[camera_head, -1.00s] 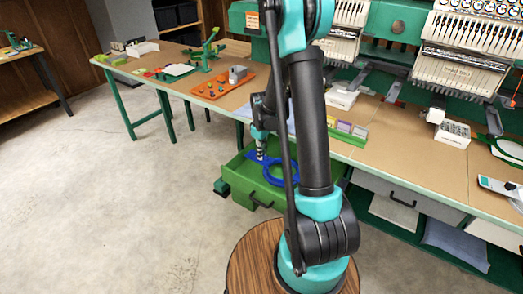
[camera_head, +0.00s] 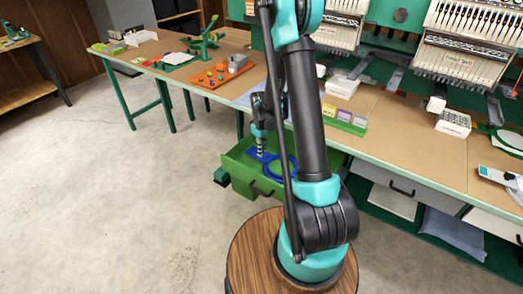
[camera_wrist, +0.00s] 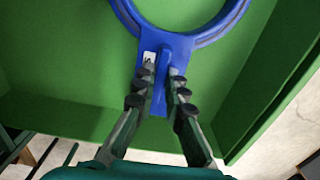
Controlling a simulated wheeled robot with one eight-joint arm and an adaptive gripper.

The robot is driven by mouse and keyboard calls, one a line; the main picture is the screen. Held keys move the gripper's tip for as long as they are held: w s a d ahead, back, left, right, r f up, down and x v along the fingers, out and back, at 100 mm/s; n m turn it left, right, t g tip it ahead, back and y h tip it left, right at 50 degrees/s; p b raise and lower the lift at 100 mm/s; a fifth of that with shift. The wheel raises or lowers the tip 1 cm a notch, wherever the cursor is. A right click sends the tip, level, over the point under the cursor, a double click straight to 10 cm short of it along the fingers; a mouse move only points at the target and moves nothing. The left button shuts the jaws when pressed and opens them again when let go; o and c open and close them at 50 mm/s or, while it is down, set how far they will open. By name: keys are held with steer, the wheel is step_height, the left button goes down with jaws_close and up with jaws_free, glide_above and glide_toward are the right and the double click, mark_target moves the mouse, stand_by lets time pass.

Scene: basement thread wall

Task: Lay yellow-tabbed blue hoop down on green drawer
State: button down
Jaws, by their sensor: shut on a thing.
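The blue hoop (camera_wrist: 185,38) is a ring with a blue handle; a small white label marked S shows by the handle, and no yellow tab is visible. My gripper (camera_wrist: 161,74) is shut on the handle in the wrist view, one finger on each side. In the head view, my gripper (camera_head: 260,148) points down over the open green drawer (camera_head: 243,178), with the blue hoop (camera_head: 269,166) within the drawer's outline. My arm hides part of both hoop and drawer. The hoop looks roughly flat over the drawer floor (camera_wrist: 85,60); I cannot tell whether it touches.
The long worktable (camera_head: 405,135) stands above and behind the drawer, with embroidery machines (camera_head: 465,45) on it. An orange pegboard (camera_head: 213,78) and a green tray of small boxes (camera_head: 345,121) lie on top. Floor at left is clear.

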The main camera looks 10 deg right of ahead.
steer(key=shift+f, duration=0.1)
steer(key=c, duration=1.5)
jaws_free()
step_height(320, 180, up, 12)
steer(key=s+d+r+m+t, duration=0.1)
steer(key=s+m, duration=0.3)
steer(key=s, duration=0.7)
steer(key=s+d+r+m+t, duration=0.1)
steer(key=s+m, duration=0.4)
steer(key=s, duration=0.7)
steer(key=shift+d+r+t, duration=0.25)
steer(key=shift+d+t, duration=0.25)
steer(key=shift+t, duration=0.6)
